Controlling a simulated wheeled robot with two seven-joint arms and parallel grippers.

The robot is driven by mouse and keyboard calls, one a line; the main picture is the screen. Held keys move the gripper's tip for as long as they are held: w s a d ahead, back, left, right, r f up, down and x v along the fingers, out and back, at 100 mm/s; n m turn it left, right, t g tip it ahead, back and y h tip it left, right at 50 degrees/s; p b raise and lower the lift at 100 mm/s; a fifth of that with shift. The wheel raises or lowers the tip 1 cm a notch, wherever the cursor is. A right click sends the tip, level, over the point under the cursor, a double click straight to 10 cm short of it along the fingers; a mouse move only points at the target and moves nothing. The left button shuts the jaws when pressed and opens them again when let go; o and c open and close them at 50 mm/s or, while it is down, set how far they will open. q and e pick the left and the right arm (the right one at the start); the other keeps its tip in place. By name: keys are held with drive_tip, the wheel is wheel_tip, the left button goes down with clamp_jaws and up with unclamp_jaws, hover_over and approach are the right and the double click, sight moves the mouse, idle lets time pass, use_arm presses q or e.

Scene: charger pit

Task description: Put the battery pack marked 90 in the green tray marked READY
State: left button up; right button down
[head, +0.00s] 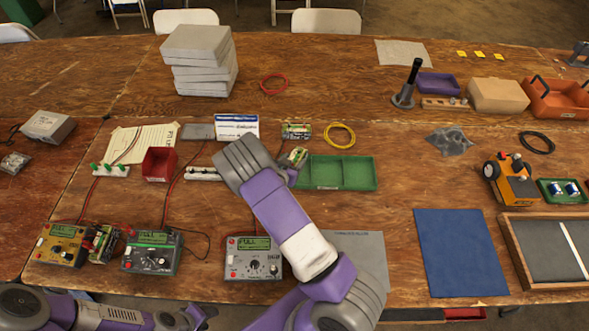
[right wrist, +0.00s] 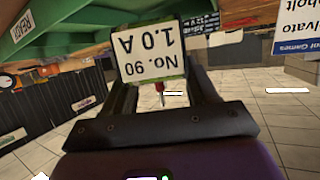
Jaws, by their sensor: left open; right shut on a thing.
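My right gripper (head: 292,167) is shut on the battery pack marked 90 (head: 298,156), at the left end of the green tray (head: 345,172). In the right wrist view the pack's white label (right wrist: 152,50) reads "No. 90 1.0 A" upside down, between the fingers (right wrist: 165,88). The tray (right wrist: 90,45) with its READY label shows at upper left there. The tray's visible compartments look empty; my right arm hides part of its left side. I cannot tell how high the pack is above the tray. My left gripper (head: 190,316) is open, low at the table's front edge.
Another pack (head: 103,240) is by the yellow one. A further pack (head: 296,131) lies behind the tray. A red bin (head: 159,164) and yellow cable coil (head: 340,136) are nearby.

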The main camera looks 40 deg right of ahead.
drive_tip(key=shift+w+f+b, duration=0.1)
drive_tip(key=shift+f+b, duration=0.2)
drive_tip(key=shift+f, duration=1.45)
drive_tip(key=shift+f, duration=0.1)
drive_tip(key=shift+c, duration=1.6)
unclamp_jaws()
drive_tip(key=shift+a+r, duration=0.1)
drive_tip(key=shift+r, duration=0.1)
drive_tip(key=p+v, duration=0.1)
drive_tip(key=v, duration=1.1)
